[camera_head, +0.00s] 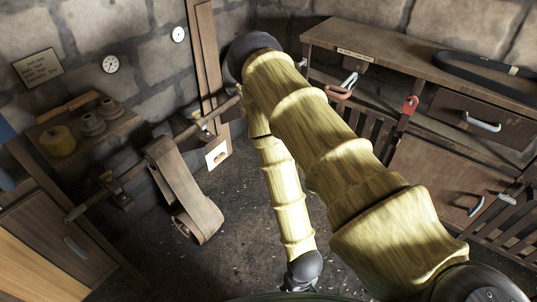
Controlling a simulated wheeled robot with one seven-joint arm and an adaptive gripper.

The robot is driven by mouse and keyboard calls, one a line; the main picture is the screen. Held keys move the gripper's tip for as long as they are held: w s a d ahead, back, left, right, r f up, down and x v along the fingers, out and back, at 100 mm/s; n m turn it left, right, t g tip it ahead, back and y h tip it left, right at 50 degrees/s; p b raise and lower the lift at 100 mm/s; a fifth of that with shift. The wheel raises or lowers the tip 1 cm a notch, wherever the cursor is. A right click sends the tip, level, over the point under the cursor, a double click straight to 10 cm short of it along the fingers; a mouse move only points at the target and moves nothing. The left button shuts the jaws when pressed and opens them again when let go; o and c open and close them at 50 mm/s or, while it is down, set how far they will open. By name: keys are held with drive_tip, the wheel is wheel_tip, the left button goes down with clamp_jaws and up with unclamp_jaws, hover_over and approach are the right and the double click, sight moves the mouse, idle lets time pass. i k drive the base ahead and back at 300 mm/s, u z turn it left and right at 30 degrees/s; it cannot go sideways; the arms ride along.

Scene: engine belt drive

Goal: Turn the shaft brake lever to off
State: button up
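A wooden shaft (130,175) runs along the stone wall at left, with a wide belt (185,195) hanging from it. A pale plate with a small dark marking (216,155) sits low on the post by the shaft's far end. I cannot tell which part is the shaft brake lever; a handle with a red-brown base (344,87) and a red piece (410,105) show at the bench. My yellow arm covers the middle of the view. My gripper (301,285) hangs low at the bottom centre, small and dark; its fingers are not clear.
A workbench (400,50) with drawers, doors and slatted panels fills the right side; a dark belt (485,68) lies on it. A shelf (75,130) with spools is at left above a cabinet (60,240). Two gauges are on the wall. The floor around the hanging belt is largely clear.

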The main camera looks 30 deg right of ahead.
sight(219, 158)
drive_tip(key=z, duration=0.75)
drive_tip(key=i, duration=1.2)
drive_tip(key=u, duration=0.45)
